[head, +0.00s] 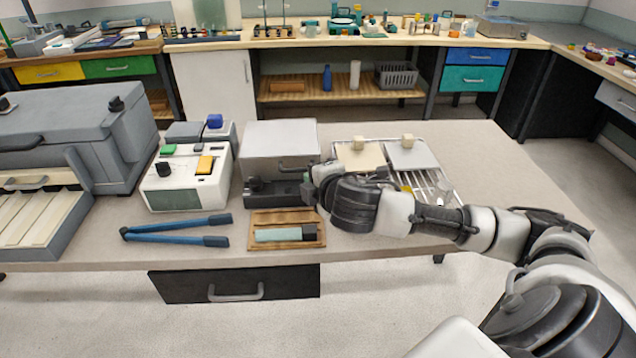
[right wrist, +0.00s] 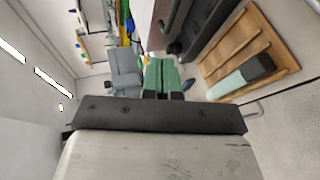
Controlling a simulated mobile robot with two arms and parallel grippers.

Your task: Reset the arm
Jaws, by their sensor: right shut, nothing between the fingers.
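My right arm comes in from the right across the table in the head view. Its gripper (head: 308,188) is low at the front of the grey metal box (head: 281,140), above the back edge of the wooden tray (head: 254,245). In the right wrist view my gripper's dark fingertips (right wrist: 163,95) are close together with nothing held. A light teal and black block (head: 278,235) lies in the wooden tray; both also show at the right of the wrist view, the tray (right wrist: 225,62) and the block (right wrist: 240,75). My left gripper is out of view.
Blue-handled tongs (head: 178,229) lie left of the tray, in front of a white device (head: 176,183). A large grey machine (head: 70,135) stands far left. A metal rack (head: 430,184) is partly hidden behind my arm. The table's back right is clear.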

